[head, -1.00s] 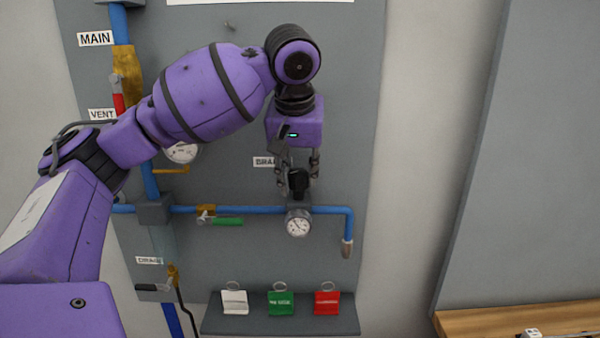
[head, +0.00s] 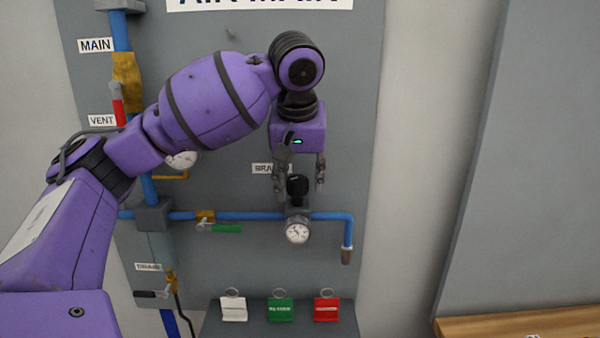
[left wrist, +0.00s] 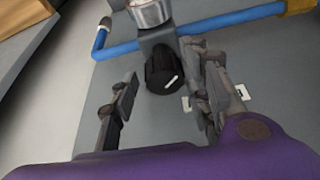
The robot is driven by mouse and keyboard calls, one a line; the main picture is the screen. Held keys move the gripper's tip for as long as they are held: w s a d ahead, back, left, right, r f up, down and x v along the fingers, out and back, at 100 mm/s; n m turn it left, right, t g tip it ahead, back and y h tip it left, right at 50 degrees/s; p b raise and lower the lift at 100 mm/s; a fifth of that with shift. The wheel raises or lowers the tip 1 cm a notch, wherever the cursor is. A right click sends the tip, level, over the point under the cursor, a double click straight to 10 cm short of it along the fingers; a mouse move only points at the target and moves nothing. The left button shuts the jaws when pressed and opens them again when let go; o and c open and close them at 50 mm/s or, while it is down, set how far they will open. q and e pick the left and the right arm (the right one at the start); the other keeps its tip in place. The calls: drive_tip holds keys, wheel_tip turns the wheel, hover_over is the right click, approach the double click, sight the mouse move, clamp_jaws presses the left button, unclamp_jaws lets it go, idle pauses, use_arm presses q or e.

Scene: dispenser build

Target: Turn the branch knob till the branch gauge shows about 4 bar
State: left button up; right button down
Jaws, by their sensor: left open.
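The black branch knob (head: 297,186) sits on top of the regulator on the blue branch pipe. It also shows in the left wrist view (left wrist: 163,72), with a white mark on its face. The branch gauge (head: 297,232) hangs just below it; its needle is too small to read for certain. My left gripper (head: 299,187) points down from above with its fingers apart, one on each side of the knob. In the left wrist view (left wrist: 165,100) there is a gap between each finger and the knob. My right gripper is not in view.
The blue pipe (head: 250,215) carries a green-handled valve (head: 225,228) left of the regulator and bends down at right. White, green and red tags (head: 326,309) stand on a shelf below. A wooden bench top (head: 520,324) is at lower right.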

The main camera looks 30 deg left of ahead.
use_arm(q)
drive_tip(key=v, duration=1.2)
